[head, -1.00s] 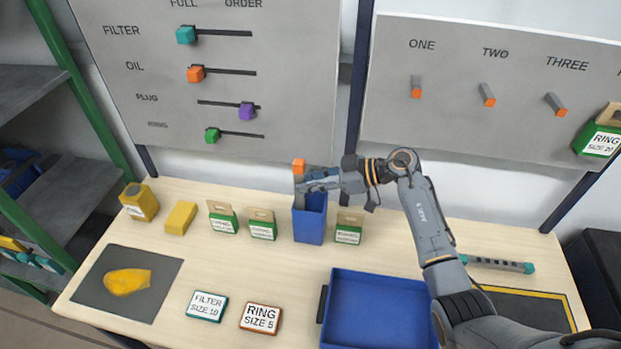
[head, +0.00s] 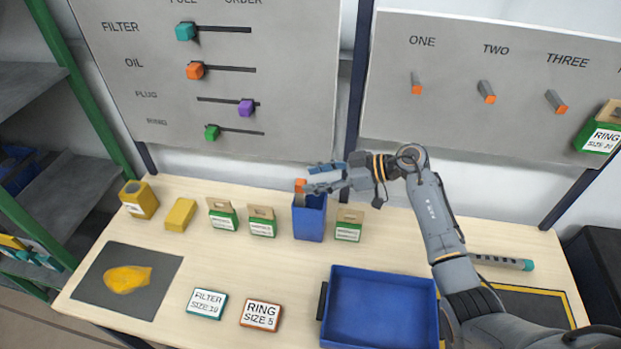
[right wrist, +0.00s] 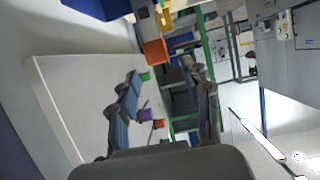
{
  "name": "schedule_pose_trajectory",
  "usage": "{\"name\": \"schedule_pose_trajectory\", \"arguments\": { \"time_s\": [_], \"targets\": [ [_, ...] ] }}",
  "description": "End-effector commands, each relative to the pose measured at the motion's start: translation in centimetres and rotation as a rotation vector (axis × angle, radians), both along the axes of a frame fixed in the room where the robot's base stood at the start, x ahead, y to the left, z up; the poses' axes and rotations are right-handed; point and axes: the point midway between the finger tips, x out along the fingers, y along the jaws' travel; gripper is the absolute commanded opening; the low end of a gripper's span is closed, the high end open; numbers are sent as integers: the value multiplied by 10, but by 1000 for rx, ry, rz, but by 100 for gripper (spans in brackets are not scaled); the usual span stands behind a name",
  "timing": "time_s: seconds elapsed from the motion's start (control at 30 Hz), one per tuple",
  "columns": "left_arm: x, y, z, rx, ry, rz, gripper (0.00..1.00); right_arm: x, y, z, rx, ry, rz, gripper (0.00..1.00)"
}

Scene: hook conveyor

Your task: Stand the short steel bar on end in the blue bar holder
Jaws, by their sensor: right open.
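The short steel bar shows its orange end (head: 300,186) at the top of the blue bar holder (head: 309,221) at the back of the table. The bar stands upright in the holder, its lower part hidden by the holder's wall. My right gripper (head: 313,179) reaches in from the right, its fingers level with the bar's top. It is open. In the right wrist view the orange end (right wrist: 155,51) lies just beyond the spread fingers (right wrist: 168,82), and a corner of the blue holder (right wrist: 98,8) shows. My left gripper is not in view.
Green-and-white boxes (head: 262,222) stand on both sides of the holder. A blue tray (head: 380,277) lies in front, with FILTER (head: 207,304) and RING (head: 262,315) signs to its left. Slider and peg panels (head: 490,136) rise behind. The middle of the table is clear.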

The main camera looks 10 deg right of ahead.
Motion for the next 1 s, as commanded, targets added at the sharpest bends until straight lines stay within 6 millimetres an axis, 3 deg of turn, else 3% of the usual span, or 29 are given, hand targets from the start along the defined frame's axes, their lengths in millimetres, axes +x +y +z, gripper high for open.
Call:
{"name": "schedule_pose_trajectory", "arguments": {
  "time_s": [0.2, 0.43, 0.6, 1.0],
  "targets": [
    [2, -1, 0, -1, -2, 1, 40, -17, -43, 18, -6, -2, -3, 49],
    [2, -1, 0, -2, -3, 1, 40, -31, -76, 33, -4, -2, -2, 49],
    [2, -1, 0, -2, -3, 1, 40, -35, -86, 39, -1, -2, -1, 49],
    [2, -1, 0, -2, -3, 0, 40, -36, -87, 40, 1, -3, 0, 49]
  ]
}}
